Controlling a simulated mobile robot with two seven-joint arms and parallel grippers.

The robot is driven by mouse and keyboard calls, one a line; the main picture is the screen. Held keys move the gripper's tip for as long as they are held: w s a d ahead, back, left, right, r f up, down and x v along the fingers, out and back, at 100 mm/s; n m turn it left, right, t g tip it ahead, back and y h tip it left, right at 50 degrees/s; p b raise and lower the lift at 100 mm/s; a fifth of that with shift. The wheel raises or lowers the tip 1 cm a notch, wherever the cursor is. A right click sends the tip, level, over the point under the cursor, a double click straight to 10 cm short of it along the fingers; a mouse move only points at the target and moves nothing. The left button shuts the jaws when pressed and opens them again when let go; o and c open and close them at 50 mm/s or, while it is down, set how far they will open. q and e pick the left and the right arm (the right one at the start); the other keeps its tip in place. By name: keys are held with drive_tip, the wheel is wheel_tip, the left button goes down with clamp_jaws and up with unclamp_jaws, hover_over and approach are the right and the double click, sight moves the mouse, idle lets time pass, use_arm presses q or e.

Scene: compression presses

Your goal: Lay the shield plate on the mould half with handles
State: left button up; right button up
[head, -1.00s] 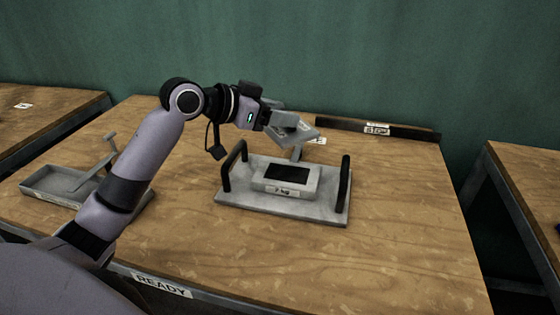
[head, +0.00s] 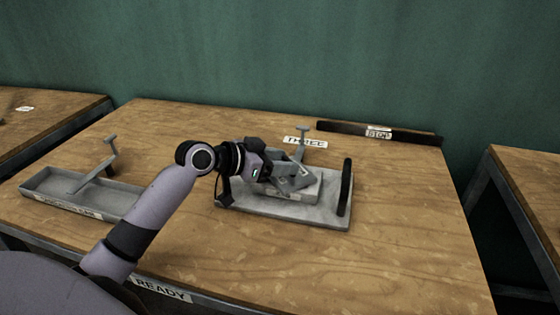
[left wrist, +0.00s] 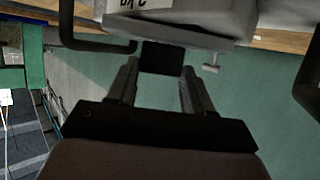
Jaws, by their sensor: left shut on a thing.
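The mould half with handles (head: 329,212) is a grey base with a raised block, in the middle of the table. One black handle (head: 346,188) shows at its right; the left one is mostly hidden by my arm. My left gripper (head: 274,174) is over the block, shut on the shield plate (head: 297,178), a small grey piece that looks tilted in the head view. In the left wrist view a dark part (left wrist: 160,58) sits between the fingertips (left wrist: 158,75), close to the block's edge. I cannot tell whether plate and block touch. My right gripper is out of view.
A T-topped post (head: 303,140) stands just behind the block, near the label THREE (head: 305,142). A grey tray (head: 55,187) with another T-topped piece (head: 108,150) is at left. A dark bar (head: 345,128) lies at the back. The table's right front is clear.

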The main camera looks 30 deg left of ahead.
use_arm(q)
drive_tip(key=o, duration=1.3)
drive_tip(key=shift+f, duration=0.1)
drive_tip(key=v, duration=1.2)
drive_tip(key=shift+r+b, duration=0.2)
drive_tip(key=shift+b, duration=0.25)
